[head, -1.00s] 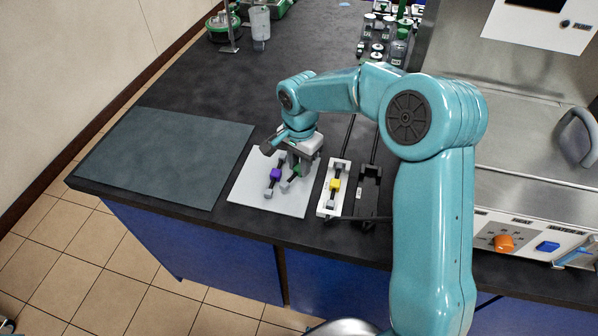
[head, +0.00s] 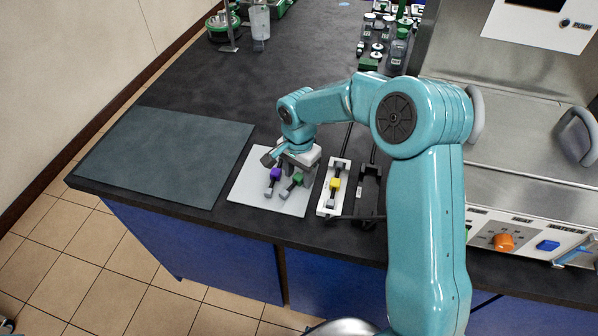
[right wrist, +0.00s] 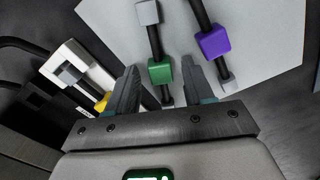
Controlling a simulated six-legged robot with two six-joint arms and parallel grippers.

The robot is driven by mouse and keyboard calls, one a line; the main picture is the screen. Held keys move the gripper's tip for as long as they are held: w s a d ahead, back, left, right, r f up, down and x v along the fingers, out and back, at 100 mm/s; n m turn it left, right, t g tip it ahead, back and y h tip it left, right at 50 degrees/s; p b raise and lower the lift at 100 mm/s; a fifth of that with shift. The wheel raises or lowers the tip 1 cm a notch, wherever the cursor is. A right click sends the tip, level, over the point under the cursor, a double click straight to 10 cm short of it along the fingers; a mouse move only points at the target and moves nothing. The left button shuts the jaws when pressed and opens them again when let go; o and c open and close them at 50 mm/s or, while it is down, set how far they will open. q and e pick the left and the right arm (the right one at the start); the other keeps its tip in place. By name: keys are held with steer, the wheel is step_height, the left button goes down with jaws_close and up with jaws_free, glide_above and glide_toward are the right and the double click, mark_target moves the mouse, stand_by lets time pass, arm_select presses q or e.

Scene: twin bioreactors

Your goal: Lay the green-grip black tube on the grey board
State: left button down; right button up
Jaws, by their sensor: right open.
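The black tube with the green grip (head: 298,179) lies on the light grey board (head: 243,189), to the right of the tube with the purple grip (head: 275,174). My right gripper (head: 298,166) is just above the green-grip tube, open and holding nothing. In the right wrist view its two fingers (right wrist: 163,82) stand apart on either side of the tube, whose green block (right wrist: 160,72) shows between them. The gripper hides the tube's far end in the head view. My left gripper is not in view.
A white holder (head: 325,207) with a yellow-grip tube (head: 335,184) stands right of the board, beside a black holder (head: 369,191). A dark green mat (head: 165,155) lies to the left. Several bottles (head: 380,45) stand at the back. The counter behind the board is clear.

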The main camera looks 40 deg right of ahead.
mark_target(299, 177)
steer(key=shift+w+r, duration=0.15)
steer(key=shift+r, duration=0.55)
step_height(299, 177, up, 11)
steer(key=shift+f, duration=0.1)
steer(key=shift+s, duration=0.25)
